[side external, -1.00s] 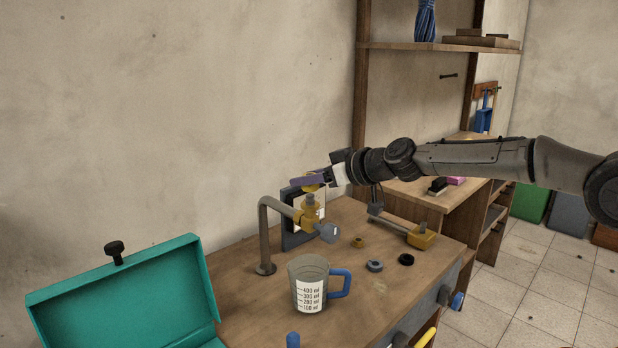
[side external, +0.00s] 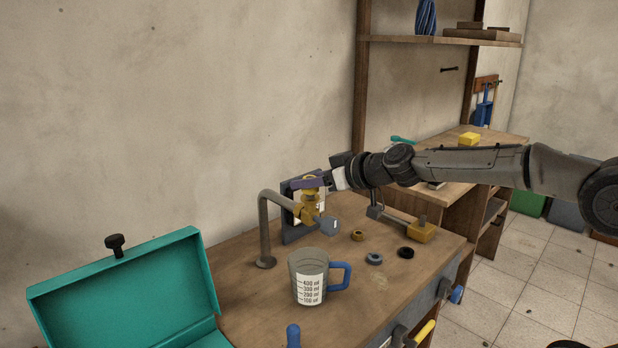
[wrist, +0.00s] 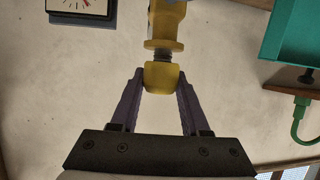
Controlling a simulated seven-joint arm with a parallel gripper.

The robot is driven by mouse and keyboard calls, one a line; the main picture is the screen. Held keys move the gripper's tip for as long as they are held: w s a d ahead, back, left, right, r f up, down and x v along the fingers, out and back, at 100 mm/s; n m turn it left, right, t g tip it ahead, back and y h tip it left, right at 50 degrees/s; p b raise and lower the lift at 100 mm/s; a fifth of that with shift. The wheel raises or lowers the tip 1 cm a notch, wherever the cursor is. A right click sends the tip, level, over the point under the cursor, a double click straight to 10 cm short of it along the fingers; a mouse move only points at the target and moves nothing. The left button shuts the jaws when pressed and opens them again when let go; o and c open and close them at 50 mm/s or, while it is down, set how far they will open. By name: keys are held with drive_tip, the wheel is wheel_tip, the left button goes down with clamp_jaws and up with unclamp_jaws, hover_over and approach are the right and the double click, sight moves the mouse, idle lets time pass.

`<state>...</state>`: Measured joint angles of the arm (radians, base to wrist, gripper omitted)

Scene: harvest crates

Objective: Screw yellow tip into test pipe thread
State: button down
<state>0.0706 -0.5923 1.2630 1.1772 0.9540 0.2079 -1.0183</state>
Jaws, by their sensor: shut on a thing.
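The test pipe (side external: 264,235) is a grey bent tube rising from the bench, ending in a yellow fitting (side external: 305,214) with a blue-grey block on its right. My gripper (side external: 308,183) has purple fingers and comes in from the right above the fitting. It is shut on the yellow tip (wrist: 161,78), seen between the fingertips in the wrist view. A short grey thread (wrist: 161,57) shows between the tip and the yellow fitting (wrist: 165,25), in line with both. I cannot tell how deep the thread is engaged. In the side view the fingers partly hide the tip.
A measuring jug (side external: 308,262) with a blue handle stands in front of the pipe. A dark-framed panel (side external: 290,232) stands close behind. An open teal case (side external: 120,290) is at left.

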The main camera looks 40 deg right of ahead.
drive_tip(key=shift+f, duration=0.2)
drive_tip(key=shift+c, duration=1.5)
unclamp_jaws()
drive_tip(key=shift+s, duration=0.1)
drive_tip(key=v, duration=1.3)
drive_tip(key=shift+s+r, duration=0.15)
drive_tip(key=shift+s, duration=0.15)
